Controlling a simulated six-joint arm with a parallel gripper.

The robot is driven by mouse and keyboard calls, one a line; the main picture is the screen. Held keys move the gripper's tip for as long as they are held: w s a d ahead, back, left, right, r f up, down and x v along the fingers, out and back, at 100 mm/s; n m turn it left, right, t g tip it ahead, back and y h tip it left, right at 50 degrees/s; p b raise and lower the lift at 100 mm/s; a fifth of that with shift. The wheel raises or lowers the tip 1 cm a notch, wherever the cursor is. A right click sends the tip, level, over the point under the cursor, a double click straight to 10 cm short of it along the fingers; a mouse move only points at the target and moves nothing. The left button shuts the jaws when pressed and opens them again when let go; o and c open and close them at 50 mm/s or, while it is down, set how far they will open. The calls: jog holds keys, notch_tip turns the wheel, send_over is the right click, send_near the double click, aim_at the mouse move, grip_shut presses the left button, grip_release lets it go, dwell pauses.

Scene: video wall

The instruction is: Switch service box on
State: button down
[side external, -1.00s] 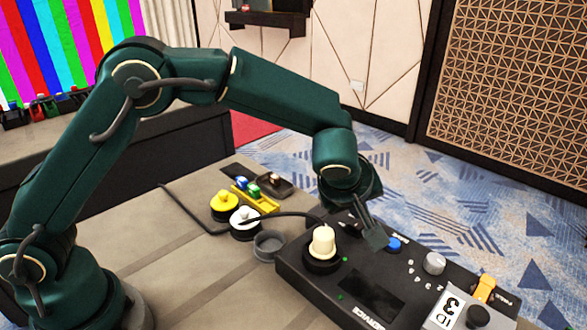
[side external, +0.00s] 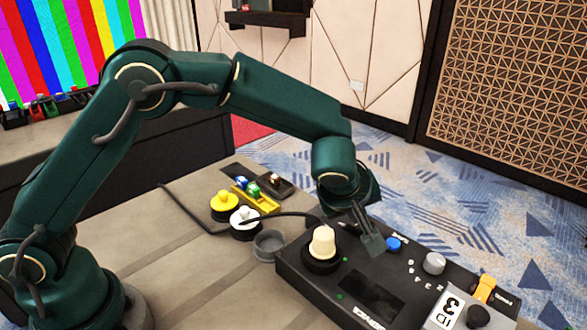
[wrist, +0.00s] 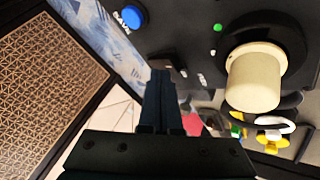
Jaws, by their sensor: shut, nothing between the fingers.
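The black service box (side external: 312,281) lies on the table at the lower right, with SERVICE lettered on its front. Its top carries a cream knob (side external: 322,243), a blue button (side external: 393,244), a grey knob (side external: 434,263) and an orange-yellow switch (side external: 485,288). My gripper (side external: 374,247) is shut and empty, pointing down over the far part of the box, between the cream knob and the blue button. In the wrist view, my fingertips (wrist: 160,76) are between the blue button (wrist: 132,17) and the cream knob (wrist: 255,80). Contact with the box cannot be told.
A card marked 3 (side external: 447,310) and a black knob (side external: 478,315) are at the box's near right. A dark cable crosses there.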

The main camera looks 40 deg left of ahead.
aim_at(358, 225)
jog(key=shift+f, duration=0.4)
dwell(0.3)
jog(key=shift+r, duration=0.15)
jog(key=shift+r, duration=0.7)
jog(key=shift+w+r, duration=0.25)
jog(key=shift+r, duration=1)
jog(key=shift+w+r, duration=0.2)
jog(key=shift+r, duration=1)
